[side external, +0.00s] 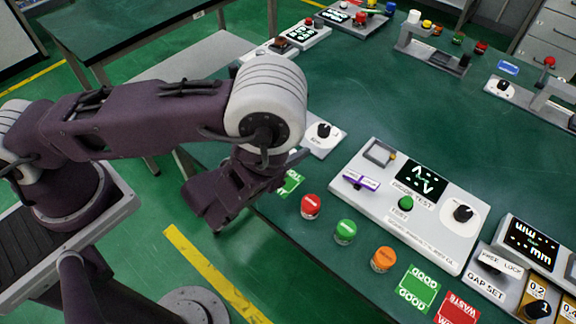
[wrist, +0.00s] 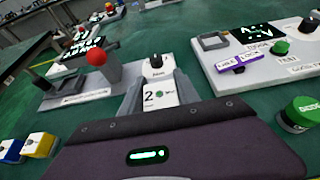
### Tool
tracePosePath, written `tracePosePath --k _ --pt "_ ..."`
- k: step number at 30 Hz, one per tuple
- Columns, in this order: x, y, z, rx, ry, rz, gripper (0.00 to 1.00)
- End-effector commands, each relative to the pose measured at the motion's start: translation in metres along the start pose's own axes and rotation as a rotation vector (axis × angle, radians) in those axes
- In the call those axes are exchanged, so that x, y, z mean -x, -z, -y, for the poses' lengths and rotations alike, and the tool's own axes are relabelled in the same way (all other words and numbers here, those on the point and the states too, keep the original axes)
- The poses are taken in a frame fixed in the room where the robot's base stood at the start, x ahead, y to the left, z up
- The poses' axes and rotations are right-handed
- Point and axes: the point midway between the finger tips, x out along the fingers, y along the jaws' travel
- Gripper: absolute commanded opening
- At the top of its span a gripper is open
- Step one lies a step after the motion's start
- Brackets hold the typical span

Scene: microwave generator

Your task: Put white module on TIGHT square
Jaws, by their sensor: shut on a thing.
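My gripper (wrist: 161,92) is shut on a white module (wrist: 160,95) marked with a 2 and a green dot, seen at the centre of the wrist view. In the side view my gripper (side external: 292,160) is at the table's left edge, and my arm mostly hides what it holds. I cannot read a TIGHT label on any square in either view. A green square (side external: 290,183) lies just below my gripper, partly covered.
A diode test console (side external: 415,205) stands right of my gripper, with red (side external: 310,206), green (side external: 345,231) and orange (side external: 383,259) buttons before it. A white knob panel (side external: 322,138) stands just beyond my gripper. The green table middle is clear.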

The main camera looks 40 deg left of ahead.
Motion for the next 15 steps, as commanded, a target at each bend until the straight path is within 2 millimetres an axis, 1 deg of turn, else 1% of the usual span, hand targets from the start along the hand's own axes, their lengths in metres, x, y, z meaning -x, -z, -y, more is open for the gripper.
tracePosePath --k 3,7,9,15 --pt "-0.009 0.022 -0.001 -0.002 -0.002 -0.001 0.00" --pt "-0.017 0.042 -0.001 0.001 -0.002 0.000 0.00" --pt "-0.019 0.044 0.000 0.002 -0.002 0.001 0.00" --pt "-0.019 0.044 0.000 0.002 -0.003 0.001 0.00"
